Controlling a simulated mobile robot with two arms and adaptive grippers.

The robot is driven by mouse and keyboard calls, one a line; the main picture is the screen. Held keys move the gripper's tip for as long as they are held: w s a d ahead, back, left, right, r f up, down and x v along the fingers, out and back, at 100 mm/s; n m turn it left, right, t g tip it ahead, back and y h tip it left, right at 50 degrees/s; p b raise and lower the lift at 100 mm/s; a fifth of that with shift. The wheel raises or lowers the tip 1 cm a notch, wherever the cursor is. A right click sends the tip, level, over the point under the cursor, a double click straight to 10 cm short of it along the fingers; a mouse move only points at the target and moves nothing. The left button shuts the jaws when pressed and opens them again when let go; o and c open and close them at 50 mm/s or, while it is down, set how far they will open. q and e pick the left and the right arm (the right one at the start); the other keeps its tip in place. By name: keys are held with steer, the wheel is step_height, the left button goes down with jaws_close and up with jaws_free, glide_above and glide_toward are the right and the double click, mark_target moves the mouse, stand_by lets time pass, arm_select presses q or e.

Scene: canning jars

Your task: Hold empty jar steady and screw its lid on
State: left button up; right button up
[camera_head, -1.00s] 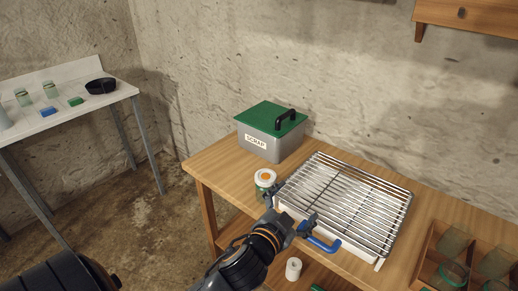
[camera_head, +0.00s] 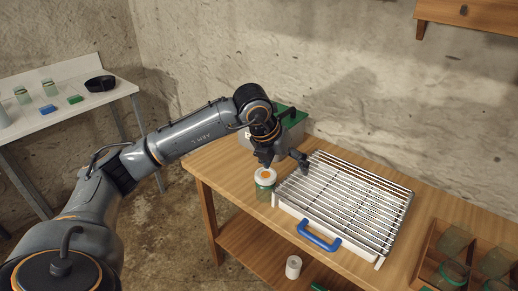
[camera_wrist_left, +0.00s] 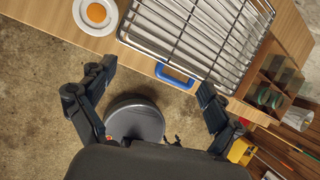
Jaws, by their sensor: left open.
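A glass jar (camera_head: 265,187) stands upright near the table's front edge, left of the wire rack. A white lid with an orange centre (camera_head: 266,174) sits on its top; I cannot tell whether it is screwed tight. In the left wrist view the lid (camera_wrist_left: 95,14) shows at the top left, outside the fingers. My left gripper (camera_head: 284,162) is open and empty, above and close to the jar in the head view. Its two fingers are spread wide in the left wrist view (camera_wrist_left: 150,95). My right gripper is not in view.
A wire rack (camera_head: 345,205) with a blue handle (camera_head: 319,236) fills the table's middle. A scrap box (camera_head: 292,123) is partly hidden behind my left arm. A wooden crate with jars (camera_head: 425,255) stands at right. A white roll (camera_head: 293,267) stands below the tabletop.

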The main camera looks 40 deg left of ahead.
mark_target(265, 175)
arm_select(q)
steer(key=a+r+n+y, duration=0.2)
steer(key=a+y, duration=0.1)
steer(key=a, duration=0.5)
steer(key=x, duration=0.4)
steer(key=p+x, duration=0.1)
steer(key=x, duration=0.4)
steer(key=p+x, duration=0.1)
steer(key=x, duration=0.3)
steer(key=shift+s+d+f, duration=0.1)
steer(key=shift+s+f, duration=0.15)
steer(key=shift+f, duration=0.15)
steer(key=c, duration=1.2)
steer(key=o, duration=1.2)
